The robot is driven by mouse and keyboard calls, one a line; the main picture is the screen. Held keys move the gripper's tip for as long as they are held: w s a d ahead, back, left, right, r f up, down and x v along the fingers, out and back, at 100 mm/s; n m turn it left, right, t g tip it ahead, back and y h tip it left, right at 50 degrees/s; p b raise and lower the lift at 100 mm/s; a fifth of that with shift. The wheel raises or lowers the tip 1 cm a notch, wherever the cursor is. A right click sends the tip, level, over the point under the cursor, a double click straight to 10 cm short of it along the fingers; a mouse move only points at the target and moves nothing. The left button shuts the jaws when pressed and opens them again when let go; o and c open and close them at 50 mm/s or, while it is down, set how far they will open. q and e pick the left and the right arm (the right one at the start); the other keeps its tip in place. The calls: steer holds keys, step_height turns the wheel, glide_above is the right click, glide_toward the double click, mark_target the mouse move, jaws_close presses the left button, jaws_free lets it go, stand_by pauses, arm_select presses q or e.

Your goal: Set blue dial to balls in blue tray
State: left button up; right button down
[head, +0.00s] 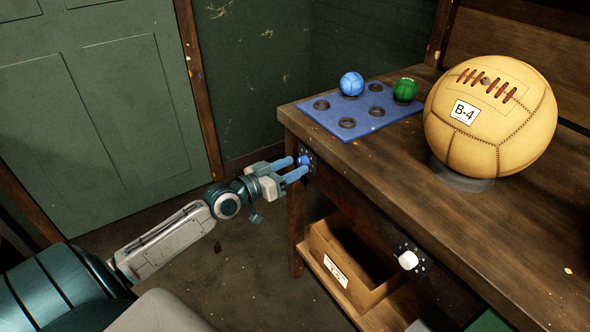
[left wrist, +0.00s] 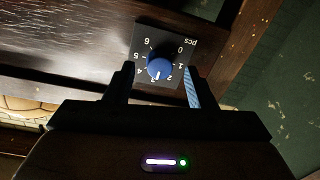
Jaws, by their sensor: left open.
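The blue tray (head: 330,126) lies flat on the workbench's left end. It has several dark ring seats; a blue ball (head: 352,84) and a green ball (head: 405,90) sit on it, the other visible seats being empty. The blue dial (head: 305,160) is on the bench's front edge. In the left wrist view the blue dial (left wrist: 160,69) sits on a dark plate numbered 0 to 6, marked "pcs". Its white mark points down, close to 3. My left gripper (head: 298,168) is open, its fingers on either side of the dial; contact cannot be told. My right gripper is not in view.
A large tan ball (head: 490,118) labelled B-4 rests on a stand on the workbench (head: 390,158). A white dial (head: 408,260) is further right on the front edge. A wooden crate (head: 335,262) sits below. The floor left of the bench is clear.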

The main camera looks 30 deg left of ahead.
arm_select(q)
steer(key=shift+w+d, duration=0.25)
steer(key=shift+w, duration=0.45)
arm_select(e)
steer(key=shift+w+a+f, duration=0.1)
arm_select(q)
steer(key=c, duration=1)
steer(key=shift+n, duration=0.3)
